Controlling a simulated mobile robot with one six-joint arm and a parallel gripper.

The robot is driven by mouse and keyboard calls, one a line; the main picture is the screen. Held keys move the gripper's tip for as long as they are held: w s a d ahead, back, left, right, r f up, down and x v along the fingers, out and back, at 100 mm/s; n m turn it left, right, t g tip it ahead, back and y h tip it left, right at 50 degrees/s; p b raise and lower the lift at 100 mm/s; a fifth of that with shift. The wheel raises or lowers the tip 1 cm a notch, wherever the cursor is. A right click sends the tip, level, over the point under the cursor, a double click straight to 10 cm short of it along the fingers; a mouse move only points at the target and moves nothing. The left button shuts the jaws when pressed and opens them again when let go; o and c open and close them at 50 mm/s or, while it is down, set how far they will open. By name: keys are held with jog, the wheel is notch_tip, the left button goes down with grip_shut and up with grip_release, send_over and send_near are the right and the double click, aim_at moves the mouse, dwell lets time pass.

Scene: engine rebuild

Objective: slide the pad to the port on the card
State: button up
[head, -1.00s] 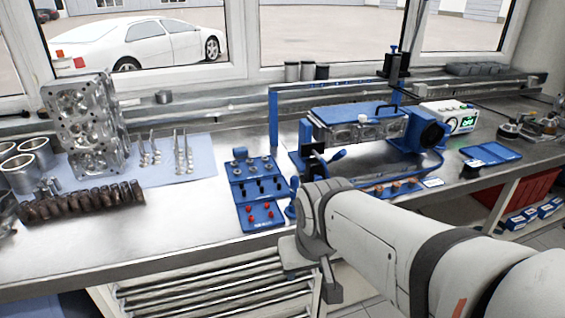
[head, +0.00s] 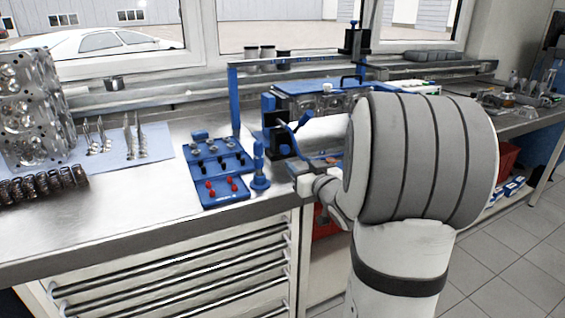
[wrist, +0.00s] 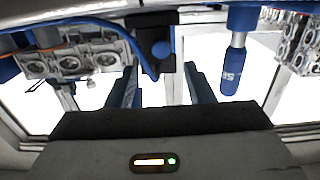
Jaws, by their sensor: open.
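The fixture's dark block (head: 268,104), with a blue lever (head: 298,126) near it, stands at the left end of the engine fixture. A dark block with a blue knob (wrist: 161,50) shows at the top middle of the wrist view; I cannot tell for sure whether it is the pad. The card and its port cannot be picked out. My gripper (wrist: 160,71) is open and empty, its two fingers apart below the knob in the picture. In the head view my arm hides most of the gripper and the fixture's right part.
A blue tray (head: 218,165) with small parts and red pegs lies left of the fixture. A blue upright tool (head: 259,168) stands between them, and a blue tool (wrist: 233,62) shows right in the wrist view. A cylinder head (head: 30,110) and valves stand left.

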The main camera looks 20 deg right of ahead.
aim_at(286, 151)
jog(key=w, duration=0.7)
jog(key=shift+w+a, duration=0.15)
jog(key=shift+w, duration=0.25)
jog(key=shift+c, duration=0.6)
grip_shut()
